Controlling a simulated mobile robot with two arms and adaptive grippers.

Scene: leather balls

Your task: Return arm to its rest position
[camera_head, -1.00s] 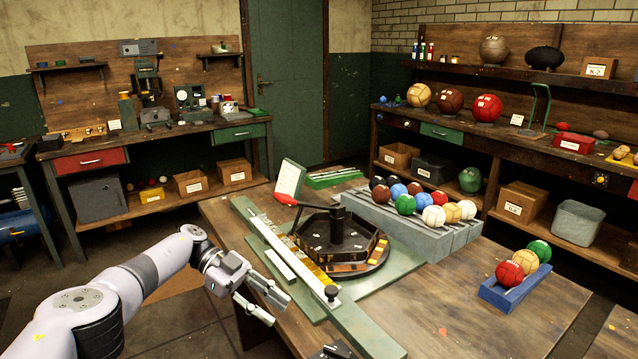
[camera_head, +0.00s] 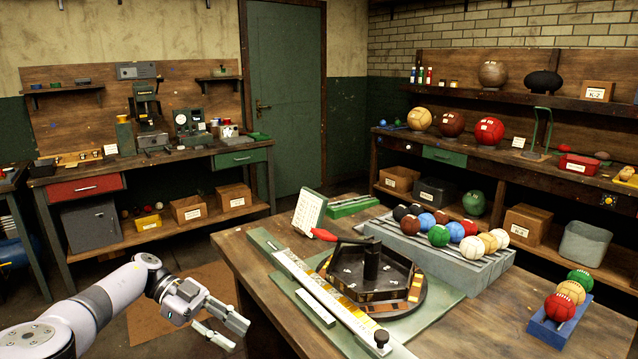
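My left arm comes in from the lower left, and my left gripper (camera_head: 223,326) hangs in the air at the left edge of the wooden table (camera_head: 235,246). Its two fingers are apart with nothing between them. It is clear of everything on the table. My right gripper is out of view.
The table holds a long ruled bar (camera_head: 322,287), a dark hexagonal tray on a round base (camera_head: 405,302) with a red-handled lever (camera_head: 324,235), a grey grooved rack (camera_head: 462,266) of several colored balls and a blue holder (camera_head: 545,329) with 3 balls. Open floor (camera_head: 180,300) lies left.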

